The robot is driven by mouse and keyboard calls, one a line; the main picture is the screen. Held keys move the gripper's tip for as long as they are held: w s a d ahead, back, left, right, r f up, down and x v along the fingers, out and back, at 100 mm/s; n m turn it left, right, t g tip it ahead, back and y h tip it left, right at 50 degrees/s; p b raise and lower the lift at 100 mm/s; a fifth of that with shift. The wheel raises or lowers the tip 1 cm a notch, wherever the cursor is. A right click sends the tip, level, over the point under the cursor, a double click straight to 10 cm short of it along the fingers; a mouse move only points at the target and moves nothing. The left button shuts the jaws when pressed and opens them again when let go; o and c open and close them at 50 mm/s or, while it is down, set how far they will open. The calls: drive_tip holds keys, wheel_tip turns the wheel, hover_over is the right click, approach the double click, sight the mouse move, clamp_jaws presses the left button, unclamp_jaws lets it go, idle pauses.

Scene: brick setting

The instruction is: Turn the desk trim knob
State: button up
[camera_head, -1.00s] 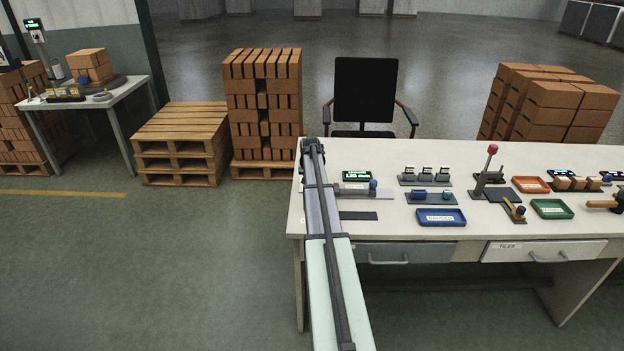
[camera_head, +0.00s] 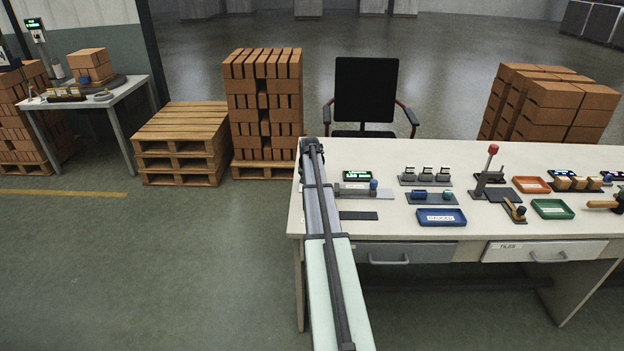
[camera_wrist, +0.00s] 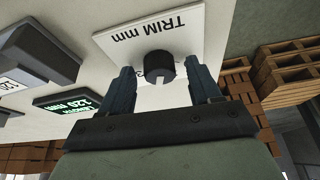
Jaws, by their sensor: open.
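The trim knob (camera_wrist: 160,66) is a small black round knob with a pale pointer mark. It stands on a white plate (camera_wrist: 130,40) printed "TRIM mm", seen in the wrist view. My gripper (camera_wrist: 162,78) is open, with one dark finger on each side of the knob in that view. I cannot tell whether the fingers touch it. In the head view my arm runs along the desk's left end and hides the knob and the gripper.
A green-lit display (camera_wrist: 66,103) and a dark box (camera_wrist: 38,55) stand left of the knob in the wrist view. Several trays, levers and switch blocks spread over the desk (camera_head: 390,230) to the right. A black chair (camera_head: 365,90) stands behind it.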

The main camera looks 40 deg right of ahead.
drive_tip(key=v, duration=1.3)
drive_tip(key=shift+s+r, duration=0.15)
drive_tip(key=shift+r, duration=0.2)
drive_tip(key=shift+a, duration=0.15)
